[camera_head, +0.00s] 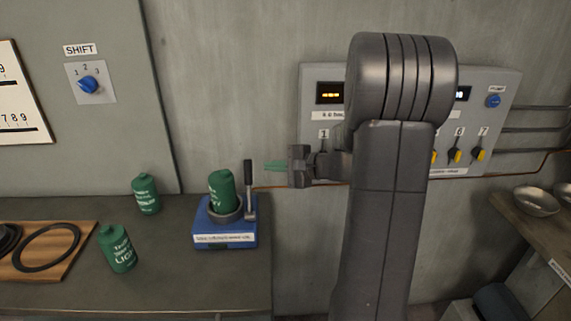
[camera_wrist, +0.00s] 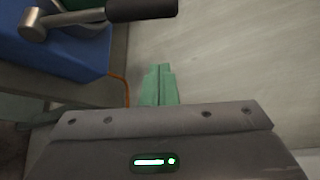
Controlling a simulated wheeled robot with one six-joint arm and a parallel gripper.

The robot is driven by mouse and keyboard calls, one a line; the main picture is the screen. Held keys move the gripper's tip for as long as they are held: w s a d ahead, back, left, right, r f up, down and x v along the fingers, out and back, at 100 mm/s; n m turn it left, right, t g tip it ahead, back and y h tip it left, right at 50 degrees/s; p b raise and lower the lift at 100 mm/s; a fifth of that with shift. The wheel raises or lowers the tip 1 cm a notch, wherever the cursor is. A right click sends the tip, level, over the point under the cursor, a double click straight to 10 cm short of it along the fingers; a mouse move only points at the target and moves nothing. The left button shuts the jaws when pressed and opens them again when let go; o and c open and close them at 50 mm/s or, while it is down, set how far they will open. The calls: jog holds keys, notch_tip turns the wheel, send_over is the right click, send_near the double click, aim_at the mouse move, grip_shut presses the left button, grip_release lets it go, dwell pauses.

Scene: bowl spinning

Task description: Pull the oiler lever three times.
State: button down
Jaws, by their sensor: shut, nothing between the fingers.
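The oiler is a blue box (camera_head: 224,233) on the workbench, with a green bottle (camera_head: 222,191) seated in its round holder. Its lever (camera_head: 248,182) stands upright at the box's right side, with a dark grip on top. In the wrist view the lever's dark grip (camera_wrist: 140,9) shows at the top edge, and part of the blue box (camera_wrist: 60,50) shows at the upper left. My gripper (camera_head: 270,166) has green fingers and points left towards the lever, a little to its right and apart from it. Its fingers (camera_wrist: 158,85) are together with nothing between them.
Two loose green bottles (camera_head: 145,195) (camera_head: 120,248) stand left of the oiler. A wooden board (camera_head: 70,262) with a dark ring lies farther left. A grey control panel (camera_head: 490,130) is on the wall behind my arm. Metal bowls (camera_head: 536,201) sit on a shelf at right.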

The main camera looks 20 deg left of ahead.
aim_at(249, 190)
jog(key=s+a+p, duration=0.1)
jog(key=s+a+r, duration=0.1)
jog(key=s, duration=0.1)
jog(key=shift+s+a+p, duration=0.2)
jog(key=shift+a+p, duration=0.15)
jog(key=shift+p, duration=0.05)
jog(key=shift+s+d+f+b, duration=0.1)
jog(key=shift+s+b, duration=0.05)
jog(key=shift+b, duration=0.6)
